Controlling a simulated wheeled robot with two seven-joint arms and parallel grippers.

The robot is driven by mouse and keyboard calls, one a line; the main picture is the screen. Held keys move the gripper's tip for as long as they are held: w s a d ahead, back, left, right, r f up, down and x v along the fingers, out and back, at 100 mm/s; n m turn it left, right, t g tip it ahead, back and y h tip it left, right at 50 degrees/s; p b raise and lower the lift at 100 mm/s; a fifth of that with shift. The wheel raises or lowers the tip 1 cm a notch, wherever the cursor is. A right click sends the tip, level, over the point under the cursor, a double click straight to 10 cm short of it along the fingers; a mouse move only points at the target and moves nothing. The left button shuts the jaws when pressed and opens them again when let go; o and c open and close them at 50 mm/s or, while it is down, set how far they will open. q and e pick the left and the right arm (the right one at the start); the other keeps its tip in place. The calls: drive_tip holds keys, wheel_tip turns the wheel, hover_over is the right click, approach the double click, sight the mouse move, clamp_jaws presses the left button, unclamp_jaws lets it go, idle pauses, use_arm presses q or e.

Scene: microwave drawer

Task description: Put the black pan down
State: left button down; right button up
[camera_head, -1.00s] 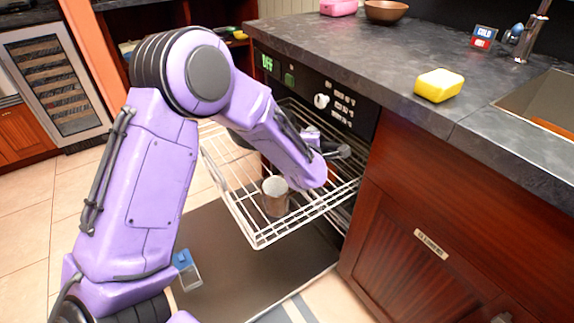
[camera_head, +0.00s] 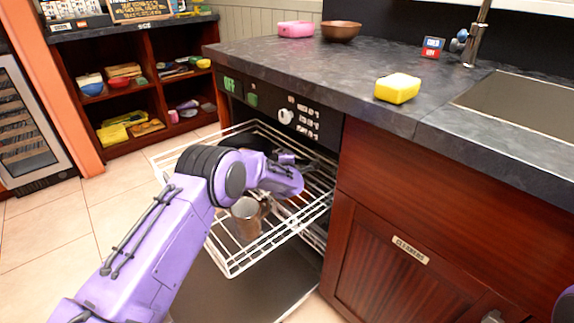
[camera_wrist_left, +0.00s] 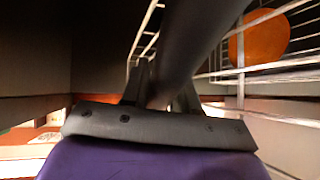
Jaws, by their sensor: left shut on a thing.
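My left arm reaches over the pulled-out wire rack (camera_head: 231,268) of the dishwasher. The left gripper (camera_head: 292,160) is low over the rack's inner side, close to the machine's opening. In the left wrist view the gripper (camera_wrist_left: 160,98) is shut on a dark, long part of the black pan (camera_wrist_left: 195,45), which rises up and away from the fingers. The pan's full outline is hidden by the arm and dark surroundings. I cannot tell whether it touches the rack. My right gripper is not in view.
A metal cup (camera_head: 247,217) stands in the rack beside my left forearm. The open dishwasher door (camera_head: 240,285) lies below.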

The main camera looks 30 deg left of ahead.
use_arm(q)
drive_tip(key=shift+w+f, duration=0.1)
drive_tip(key=shift+f, duration=0.6)
drive_tip(key=shift+f, duration=0.15)
drive_tip(key=c, duration=1.1)
unclamp_jaws()
drive_tip(key=shift+c, duration=0.2)
drive_tip(key=shift+r, duration=0.2)
drive_tip(key=shift+s+d+r, duration=0.1)
drive_tip(key=shift+s+d, duration=0.05)
drive_tip(key=shift+s, duration=0.25)
drive_tip(key=p+v, duration=0.1)
drive_tip(key=v, duration=0.4)
drive_tip(key=shift+s+d+r+p, duration=0.1)
drive_tip(key=shift+s+d+p, duration=0.1)
drive_tip(key=shift+s+p, duration=0.15)
drive_tip(key=shift+s+d, duration=0.2)
drive_tip(key=shift+s, duration=0.3)
